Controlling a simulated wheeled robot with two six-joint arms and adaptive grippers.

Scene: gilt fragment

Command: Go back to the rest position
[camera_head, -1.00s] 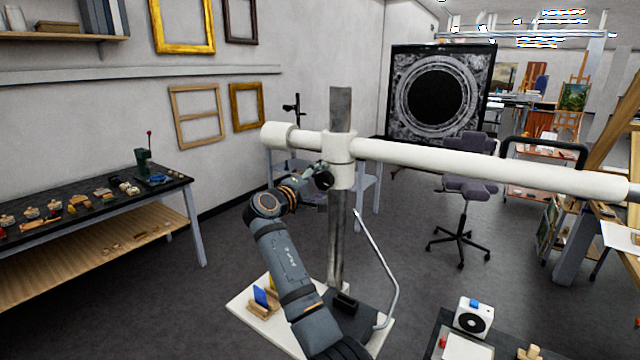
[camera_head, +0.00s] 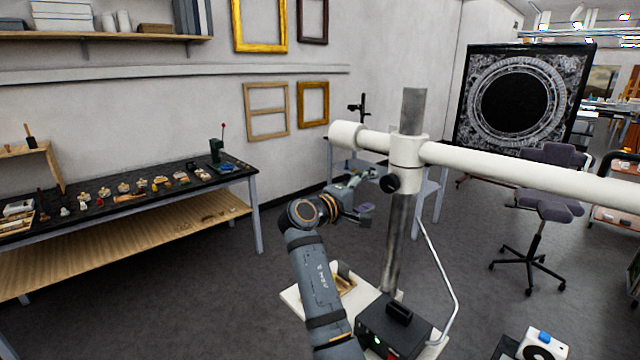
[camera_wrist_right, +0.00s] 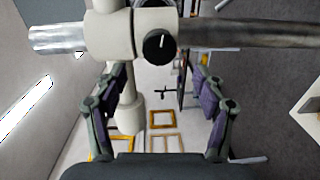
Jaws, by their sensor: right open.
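My right gripper (camera_head: 362,198) is at the end of my dark grey arm, left of the upright metal post (camera_head: 395,235) in the head view. It is open and I see nothing between its fingers. In the right wrist view the two purple-padded fingers (camera_wrist_right: 160,95) stand apart, with a white clamp collar and black knob (camera_wrist_right: 159,46) beyond them. The same knob shows beside the gripper in the head view (camera_head: 390,183). Whether the gripper touches the stand I cannot tell. My left gripper is not in view.
A thick white tube (camera_head: 530,170) crosses to the right from the post. A bent rod (camera_head: 445,270) and black box (camera_head: 393,328) are by its base. A black-topped bench (camera_head: 120,200) with small parts stands left. An office chair (camera_head: 545,205) stands right. Dark floor between is open.

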